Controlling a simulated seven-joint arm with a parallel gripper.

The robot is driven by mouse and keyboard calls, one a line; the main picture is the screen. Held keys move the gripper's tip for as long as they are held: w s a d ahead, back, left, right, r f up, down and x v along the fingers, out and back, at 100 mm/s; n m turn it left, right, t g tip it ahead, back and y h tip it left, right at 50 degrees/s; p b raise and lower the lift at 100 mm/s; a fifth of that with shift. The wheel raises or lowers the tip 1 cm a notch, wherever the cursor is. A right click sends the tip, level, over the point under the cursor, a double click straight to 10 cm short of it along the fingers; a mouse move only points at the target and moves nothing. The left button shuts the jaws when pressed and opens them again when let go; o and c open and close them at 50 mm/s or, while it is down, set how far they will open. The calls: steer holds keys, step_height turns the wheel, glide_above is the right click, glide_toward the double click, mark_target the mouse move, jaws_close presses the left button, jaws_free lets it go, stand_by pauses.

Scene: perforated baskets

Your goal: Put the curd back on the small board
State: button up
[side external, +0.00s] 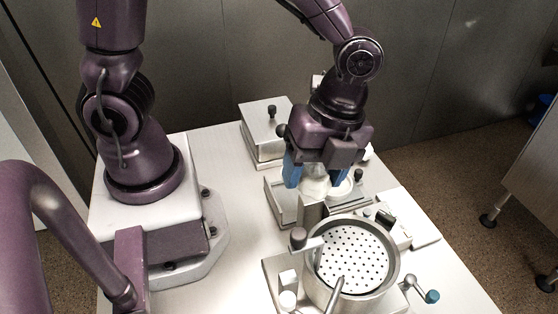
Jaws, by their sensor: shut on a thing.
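My gripper (313,178) points down with its blue fingers shut on a white lump, the curd (314,187). The curd is partly hidden by the fingers. It is held above the low metal tray-like fixture behind the pot; I cannot tell if it touches anything beneath. I cannot make out for certain which surface is the small board.
A metal pot with a perforated white basket (352,254) stands in front, with knobs and a handle around it. A lidded metal box (264,130) stands at the back left. The table's left-middle (232,185) is clear.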

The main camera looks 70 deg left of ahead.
steer(key=w+a+f+n+h, duration=0.1)
steer(key=w+f+n, duration=0.3)
steer(key=w, duration=0.6)
steer(key=w+f+n, duration=0.3)
steer(key=w+f, duration=0.2)
steer(key=w, duration=0.4)
steer(key=n+h, duration=0.1)
steer(key=n, duration=0.2)
glide_above(407, 215)
steer(key=shift+t, duration=0.3)
steer(key=shift+w+a+f, duration=0.15)
steer(key=shift+f, duration=1.9)
steer(key=shift+w+a+f, duration=0.15)
steer(key=shift+f, duration=1.9)
steer(key=shift+f, duration=0.55)
steer(key=o, duration=1.1)
steer(key=s+d+v, duration=0.1)
steer(key=v, duration=0.6)
steer(key=shift+r, duration=0.6)
